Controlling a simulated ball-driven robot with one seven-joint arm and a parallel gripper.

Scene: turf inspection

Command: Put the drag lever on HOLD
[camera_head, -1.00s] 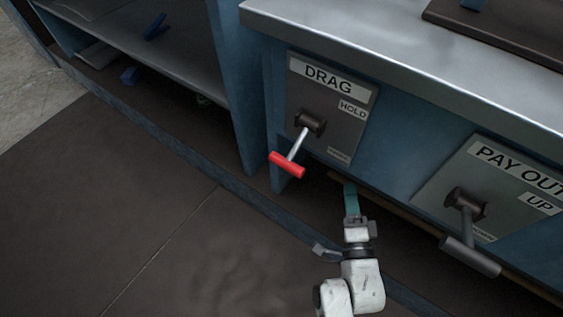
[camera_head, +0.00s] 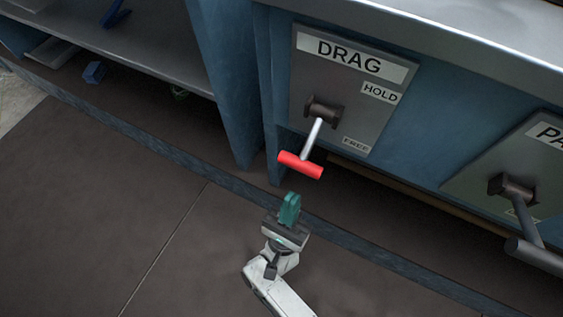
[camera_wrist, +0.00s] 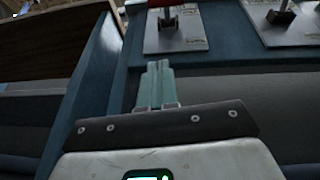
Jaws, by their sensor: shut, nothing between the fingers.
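The drag lever has a red crossbar handle (camera_head: 300,164) on a pale metal rod that slants down and to the left from a dark pivot (camera_head: 322,110). The pivot sits on a grey plate (camera_head: 306,70) marked DRAG, with HOLD (camera_head: 381,94) at the upper right and a smaller worn label near the bottom. My gripper (camera_head: 292,197) has teal fingers, shut and empty, below the red handle and apart from it. In the wrist view the shut fingers (camera_wrist: 155,68) point toward the DRAG plate (camera_wrist: 187,38), and the handle is partly cut off at the top edge.
A second lever (camera_head: 530,215) with a dark handle stands at the right on the PAY OUT plate. A metal-topped blue counter (camera_head: 450,40) carries both plates. An open shelf (camera_head: 150,55) at the left holds small blue items. The brown floor in front is clear.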

